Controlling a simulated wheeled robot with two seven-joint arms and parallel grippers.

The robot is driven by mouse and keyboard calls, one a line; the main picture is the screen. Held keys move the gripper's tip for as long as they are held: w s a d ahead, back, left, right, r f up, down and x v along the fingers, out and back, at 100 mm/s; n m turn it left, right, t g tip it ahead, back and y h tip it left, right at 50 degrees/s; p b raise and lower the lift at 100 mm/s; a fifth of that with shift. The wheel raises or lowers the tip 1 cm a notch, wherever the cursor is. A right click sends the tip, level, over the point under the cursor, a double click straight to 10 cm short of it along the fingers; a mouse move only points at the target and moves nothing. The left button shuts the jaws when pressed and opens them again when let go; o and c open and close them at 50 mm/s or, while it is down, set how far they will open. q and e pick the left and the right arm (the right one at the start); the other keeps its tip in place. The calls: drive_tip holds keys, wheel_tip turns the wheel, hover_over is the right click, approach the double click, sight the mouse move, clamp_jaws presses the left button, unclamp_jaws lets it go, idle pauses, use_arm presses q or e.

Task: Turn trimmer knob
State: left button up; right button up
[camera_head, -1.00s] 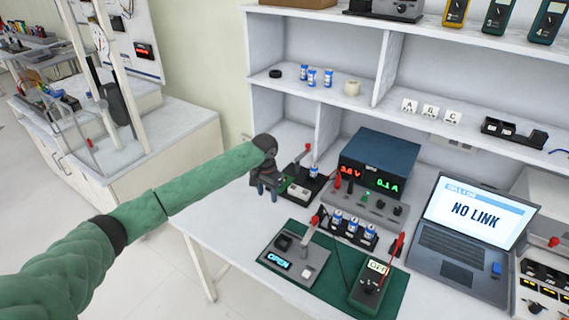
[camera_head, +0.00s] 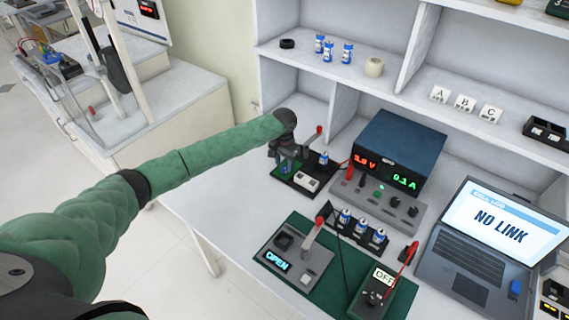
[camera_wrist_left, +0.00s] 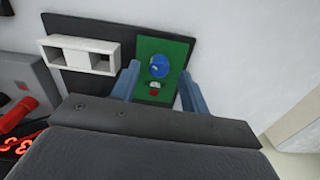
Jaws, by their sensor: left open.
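The trimmer knob, a round blue knob (camera_wrist_left: 158,66), sits on a green board (camera_wrist_left: 178,52) in the left wrist view. The board lies on a black plate (camera_wrist_left: 70,24) beside a white block (camera_wrist_left: 80,54). My left gripper (camera_wrist_left: 158,92) is open, its two blue-grey fingers on either side of the board's near part, with the knob slightly beyond the tips. I cannot tell whether they touch anything. In the head view my left gripper (camera_head: 285,166) points down over the left part of the plate and hides the knob. My right gripper is out of view.
A power supply (camera_head: 392,150) with red and green digits stands right of the plate. In front are a green mat (camera_head: 330,278) with an OPEN device (camera_head: 295,257) and a meter (camera_head: 375,292). A laptop (camera_head: 485,235) reads NO LINK. The bench at front left is clear.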

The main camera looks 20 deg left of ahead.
use_arm(q)
drive_tip(key=shift+s+f, duration=0.1)
drive_tip(key=shift+f, duration=0.9)
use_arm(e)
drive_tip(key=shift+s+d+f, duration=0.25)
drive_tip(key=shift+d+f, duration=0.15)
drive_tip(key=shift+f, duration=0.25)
use_arm(q)
clamp_jaws()
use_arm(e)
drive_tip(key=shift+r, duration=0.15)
use_arm(q)
drive_tip(key=shift+r+p, duration=0.1)
drive_tip(key=shift+p, duration=0.4)
drive_tip(key=shift+n+p, duration=1)
drive_tip(key=shift+p, duration=0.05)
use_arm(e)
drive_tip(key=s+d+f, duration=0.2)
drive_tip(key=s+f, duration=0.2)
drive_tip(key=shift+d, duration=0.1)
